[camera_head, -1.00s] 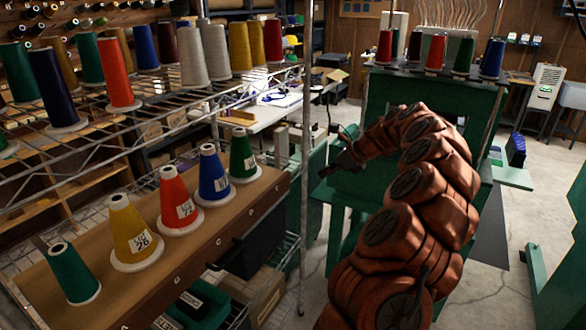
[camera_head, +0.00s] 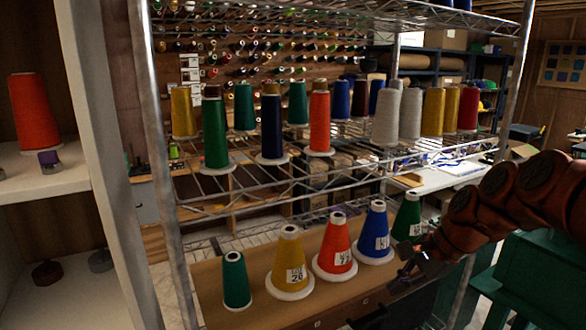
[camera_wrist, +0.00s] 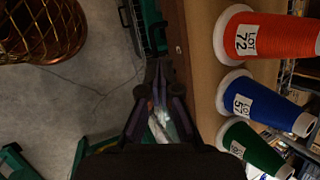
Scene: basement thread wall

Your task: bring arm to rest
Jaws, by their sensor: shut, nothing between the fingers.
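My gripper (camera_head: 408,272) is at the right in the head view, at the front edge of the wooden shelf board and near the dark green cone (camera_head: 407,216). In the wrist view my gripper (camera_wrist: 157,75) points past the board's edge, its fingers shut with nothing between them. My arm comes in from the right edge of the head view, bent. The labelled blue cone (camera_head: 374,233) and red-orange cone (camera_head: 336,247) stand upright on the board, apart from the fingers.
A yellow cone (camera_head: 290,264) and a small green cone (camera_head: 235,281) stand further left on the board (camera_head: 206,276). Wire shelving with more cones is above. A white shelf unit (camera_head: 60,185) is at the left. A woven copper-coloured basket (camera_wrist: 40,28) stands on the floor.

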